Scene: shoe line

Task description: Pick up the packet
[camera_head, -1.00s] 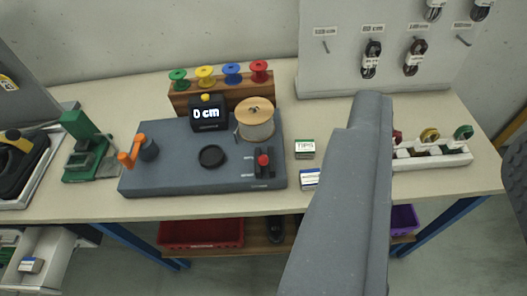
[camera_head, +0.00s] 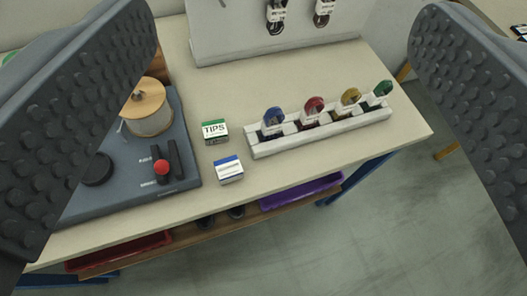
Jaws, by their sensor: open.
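Two small packets lie on the pale workbench. One packet has a green top and the word TIPS (camera_head: 215,131); the other has a blue band and a white label (camera_head: 229,170) and lies just nearer the bench's front edge. More small dark packets hang on the back panel, at the left (camera_head: 277,14) and right (camera_head: 323,12). My gripper (camera_head: 284,75) is wide open, with a studded dark finger at each side of the view. Nothing is between the fingers, and all these packets are seen beyond the gap, apart from the fingers.
A white rack (camera_head: 322,133) holds several coloured rolls right of the boxes. A grey-blue machine base (camera_head: 135,185) with a wooden-topped spool (camera_head: 147,108) stands at left, partly behind my left finger. A purple bin (camera_head: 300,192) and a red bin (camera_head: 120,252) sit under the bench.

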